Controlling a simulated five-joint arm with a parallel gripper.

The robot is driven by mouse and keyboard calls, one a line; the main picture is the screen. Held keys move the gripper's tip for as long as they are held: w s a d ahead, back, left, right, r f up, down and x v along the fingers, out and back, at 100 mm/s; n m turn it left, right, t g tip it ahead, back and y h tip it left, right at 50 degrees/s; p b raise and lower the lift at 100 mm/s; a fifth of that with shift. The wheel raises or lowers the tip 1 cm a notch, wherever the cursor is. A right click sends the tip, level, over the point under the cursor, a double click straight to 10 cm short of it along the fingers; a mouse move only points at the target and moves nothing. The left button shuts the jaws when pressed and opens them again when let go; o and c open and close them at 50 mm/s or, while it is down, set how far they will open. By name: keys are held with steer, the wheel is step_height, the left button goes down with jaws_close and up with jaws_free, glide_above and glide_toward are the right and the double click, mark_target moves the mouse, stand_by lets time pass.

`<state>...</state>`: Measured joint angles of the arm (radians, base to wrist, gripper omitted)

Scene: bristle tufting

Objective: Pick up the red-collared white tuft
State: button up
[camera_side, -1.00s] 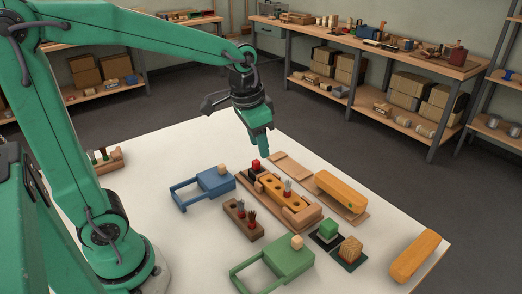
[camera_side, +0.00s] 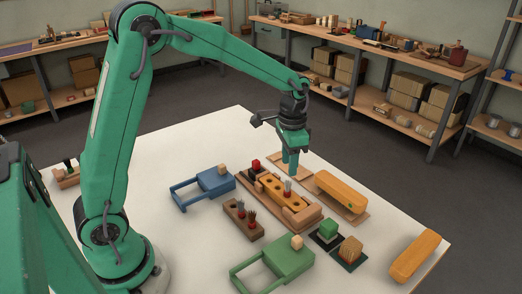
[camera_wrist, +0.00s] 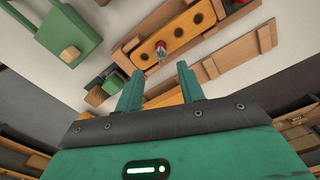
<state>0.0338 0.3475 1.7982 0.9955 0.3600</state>
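The white tuft with the red collar (camera_side: 288,185) stands upright in a hole of the yellow block (camera_side: 271,186), which lies in a wooden holder. In the wrist view the tuft (camera_wrist: 160,53) shows just beyond the gap between my fingertips. My gripper (camera_side: 290,172) points down above the far side of the block, close to the tuft in the side view. In the wrist view my gripper (camera_wrist: 159,68) has its two fingers apart with nothing between them. I cannot tell the exact height between fingertips and tuft.
A brown rack (camera_side: 232,219) with dark red-collared tufts stands left of the block. The table's left front is bare.

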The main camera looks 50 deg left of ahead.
mark_target(288, 181)
steer(key=shift+f, duration=1.25)
steer(key=shift+f, duration=0.1)
steer(key=shift+f, duration=2.5)
steer(key=shift+c, duration=0.2)
jaws_close()
